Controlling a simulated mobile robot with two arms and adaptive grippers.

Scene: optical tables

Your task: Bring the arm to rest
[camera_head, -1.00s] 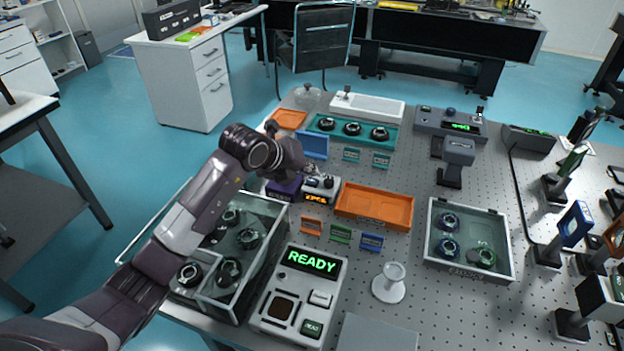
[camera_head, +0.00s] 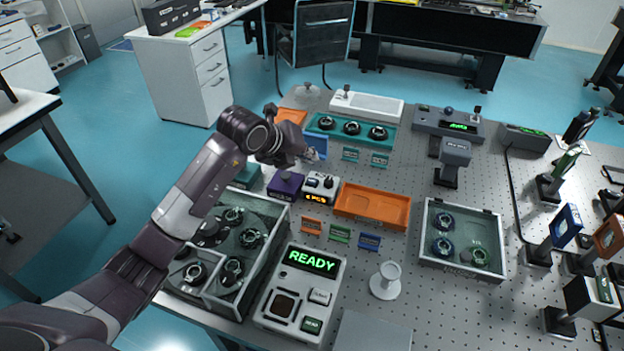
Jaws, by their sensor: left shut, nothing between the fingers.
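My left arm comes in from the lower left and reaches over the left side of the optical table (camera_head: 410,240). My left gripper (camera_head: 316,156) is at its end, small and partly hidden by the wrist, above the blue tray near the back left of the table. It is shut and holds nothing. My right gripper is not in view.
Below the arm stand a glass-walled case (camera_head: 262,262) with dark round parts, a white box reading READY (camera_head: 302,290) and a small device with an orange display (camera_head: 319,190). An orange tray (camera_head: 372,206) and a teal tray (camera_head: 350,132) lie nearby. Post-mounted optics stand at the right.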

